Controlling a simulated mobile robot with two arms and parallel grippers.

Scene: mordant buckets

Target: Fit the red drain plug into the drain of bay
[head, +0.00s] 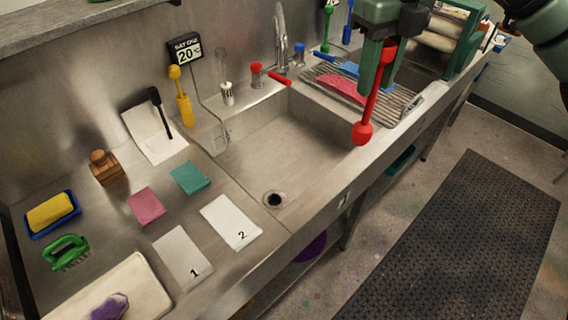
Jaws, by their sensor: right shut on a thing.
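The red drain plug (363,131) is a long red stick with a rounded bulb at its lower end. My right gripper (378,62) is shut on its upper part and holds it in the air, bulb down and slightly tilted. In the picture the bulb overlaps the front rim of the sink, to the right of the basin. The sink bay (290,140) is a steel basin with a dark round drain (275,199) near its front left corner. The drain looks open, with nothing over it. My left gripper is not in view.
A faucet (281,45) stands behind the basin. A rack (385,97) with red and blue cloths lies right of it. Yellow (181,97) and black (159,112) sticks are at the back wall. Cards (232,222), cloths and a green brush (66,252) lie on the left counter.

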